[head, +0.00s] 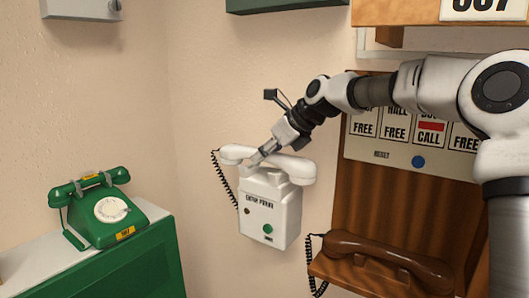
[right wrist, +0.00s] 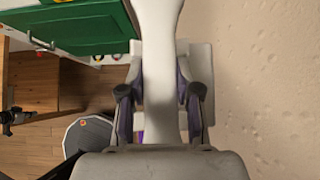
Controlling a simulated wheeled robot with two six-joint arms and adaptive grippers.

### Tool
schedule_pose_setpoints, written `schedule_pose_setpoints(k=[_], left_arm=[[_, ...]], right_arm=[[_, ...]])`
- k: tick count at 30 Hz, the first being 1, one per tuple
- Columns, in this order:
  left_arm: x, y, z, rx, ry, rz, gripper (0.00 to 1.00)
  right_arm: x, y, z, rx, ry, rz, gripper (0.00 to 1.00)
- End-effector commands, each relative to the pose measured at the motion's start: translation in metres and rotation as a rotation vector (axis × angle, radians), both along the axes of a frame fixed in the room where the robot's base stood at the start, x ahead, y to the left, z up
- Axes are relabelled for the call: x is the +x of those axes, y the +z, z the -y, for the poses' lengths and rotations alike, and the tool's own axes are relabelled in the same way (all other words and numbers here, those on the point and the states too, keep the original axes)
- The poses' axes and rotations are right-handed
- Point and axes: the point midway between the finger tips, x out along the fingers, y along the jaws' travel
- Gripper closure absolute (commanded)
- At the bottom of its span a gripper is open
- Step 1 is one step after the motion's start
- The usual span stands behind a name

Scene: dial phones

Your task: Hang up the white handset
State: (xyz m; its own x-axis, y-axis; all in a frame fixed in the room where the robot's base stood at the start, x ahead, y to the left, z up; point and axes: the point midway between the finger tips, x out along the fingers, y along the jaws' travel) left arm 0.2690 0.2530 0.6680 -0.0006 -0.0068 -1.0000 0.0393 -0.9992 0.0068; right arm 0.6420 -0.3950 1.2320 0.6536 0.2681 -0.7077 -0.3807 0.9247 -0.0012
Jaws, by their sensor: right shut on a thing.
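The white handset (head: 297,167) lies roughly level across the top of the white wall phone (head: 271,212), tilted slightly down to the right. My right gripper (head: 260,156) is shut on the handset's middle grip from above. In the right wrist view the handset (right wrist: 158,55) runs between the two fingers of my right gripper (right wrist: 160,100), with the white phone body (right wrist: 203,62) behind it. I cannot tell whether the handset touches the cradle, since the gripper and handset cover it. A black coiled cord (head: 222,180) hangs from the handset's left end. My left gripper is out of view.
A green dial phone (head: 108,208) stands on a green cabinet (head: 130,270) at the left. A brown handset (head: 385,258) lies on a wooden shelf at the lower right, below a wooden panel with call signs (head: 415,135). The wall around the white phone is bare.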

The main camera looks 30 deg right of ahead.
Motion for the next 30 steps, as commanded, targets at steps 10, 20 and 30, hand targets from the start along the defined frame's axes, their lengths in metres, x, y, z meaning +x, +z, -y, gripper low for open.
schedule_pose_setpoints(k=[10,20,30], left_arm=[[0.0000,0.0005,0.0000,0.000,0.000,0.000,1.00],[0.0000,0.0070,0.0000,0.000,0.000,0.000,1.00],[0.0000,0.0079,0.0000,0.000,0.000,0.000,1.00]], right_arm=[[-0.0002,0.0003,0.0000,0.000,0.000,0.001,1.00],[-0.0008,0.0018,0.0000,0.000,0.001,-0.001,1.00],[-0.0009,0.0001,0.0002,0.000,0.000,0.000,1.00]])
